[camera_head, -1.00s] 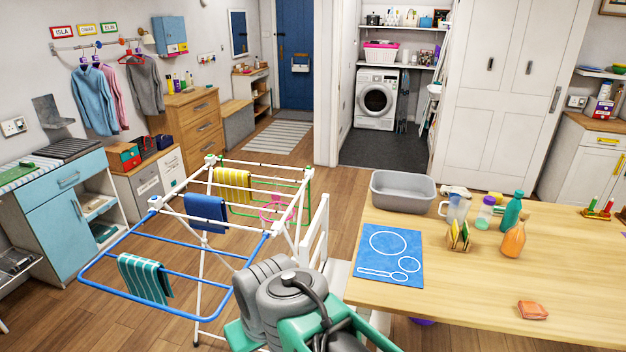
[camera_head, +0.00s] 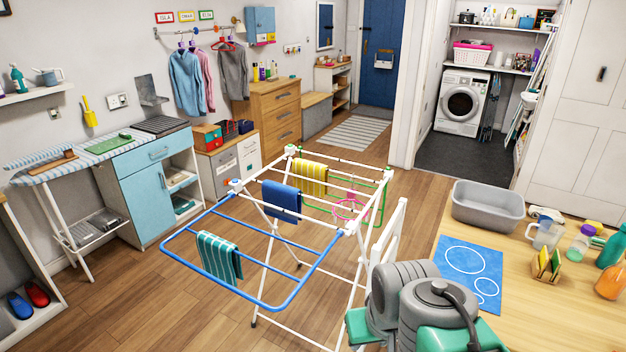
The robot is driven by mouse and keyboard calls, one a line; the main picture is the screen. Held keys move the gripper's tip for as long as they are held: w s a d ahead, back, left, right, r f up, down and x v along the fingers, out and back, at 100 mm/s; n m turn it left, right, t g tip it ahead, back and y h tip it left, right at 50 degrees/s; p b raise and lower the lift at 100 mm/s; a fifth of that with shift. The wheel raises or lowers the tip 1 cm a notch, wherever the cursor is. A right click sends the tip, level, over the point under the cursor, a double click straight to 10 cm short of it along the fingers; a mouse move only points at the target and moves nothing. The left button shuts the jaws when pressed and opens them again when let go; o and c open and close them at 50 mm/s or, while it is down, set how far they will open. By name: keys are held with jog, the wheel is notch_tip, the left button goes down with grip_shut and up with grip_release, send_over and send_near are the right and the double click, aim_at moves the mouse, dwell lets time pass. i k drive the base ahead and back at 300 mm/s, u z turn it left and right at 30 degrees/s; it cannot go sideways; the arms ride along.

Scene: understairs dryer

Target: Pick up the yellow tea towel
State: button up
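The yellow tea towel (camera_head: 311,178), with pale stripes, hangs over a rail at the far side of the white drying rack (camera_head: 357,226). A plain blue towel (camera_head: 282,201) hangs nearer on the rack. A teal towel with white stripes (camera_head: 219,257) hangs on the blue front wing at the left. My grey and green arm shows at the bottom right, in front of the rack's right side. My gripper's fingers are not in the picture. The yellow towel is apart from my arm.
A wooden table (camera_head: 560,313) stands at the right with a grey basin (camera_head: 488,206), a blue mat (camera_head: 467,272) and bottles. A blue cabinet (camera_head: 158,195) and ironing board (camera_head: 62,172) stand left. Wooden floor (camera_head: 150,305) is clear at front left.

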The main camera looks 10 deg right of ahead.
aim_at(306, 168)
jog(key=u, duration=0.5)
jog(key=k, duration=0.6)
jog(key=u, duration=0.8)
jog(key=i, duration=1.95)
jog(key=u, duration=0.25)
jog(key=i, duration=1.95)
jog(key=z, duration=0.4)
jog(key=i, duration=0.9)
jog(key=z, duration=1.5)
jog(key=i, duration=1)
jog(key=z, duration=1.15)
jog(key=i, duration=2.1)
jog(key=z, duration=0.1)
